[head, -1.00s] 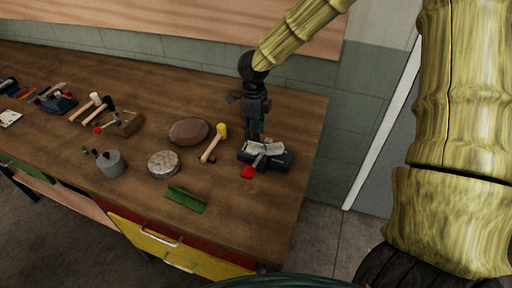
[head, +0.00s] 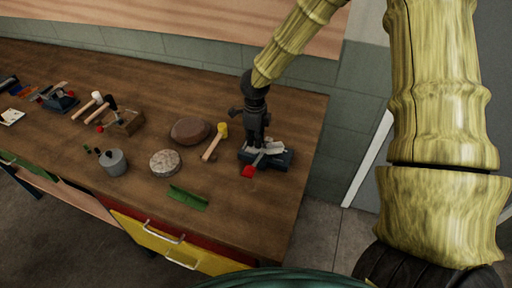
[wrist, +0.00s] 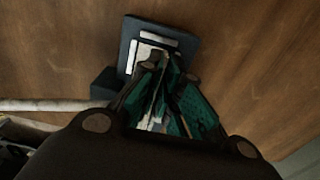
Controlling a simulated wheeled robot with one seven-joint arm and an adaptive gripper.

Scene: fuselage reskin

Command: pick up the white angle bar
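A pale, whitish piece (head: 274,147) lies on a dark blue vise-like block (head: 284,160) near the right end of the bench. It may be the white angle bar, but its shape is partly hidden by my gripper. My gripper (head: 257,144) points down at this piece from above. In the wrist view, white surfaces (wrist: 147,53) show on the blue block (wrist: 185,51) just beyond my fingertips (wrist: 162,62). The teal-padded fingers converge there, with a pale strip visible between them. I cannot tell whether they grip anything.
A red part (head: 248,171) sticks out at the block's front. A yellow-headed mallet (head: 214,143), a brown rounded object (head: 189,130), a pale round disc (head: 165,162) and a green angle piece (head: 187,197) lie to the left. Bare bench (head: 235,205) lies in front.

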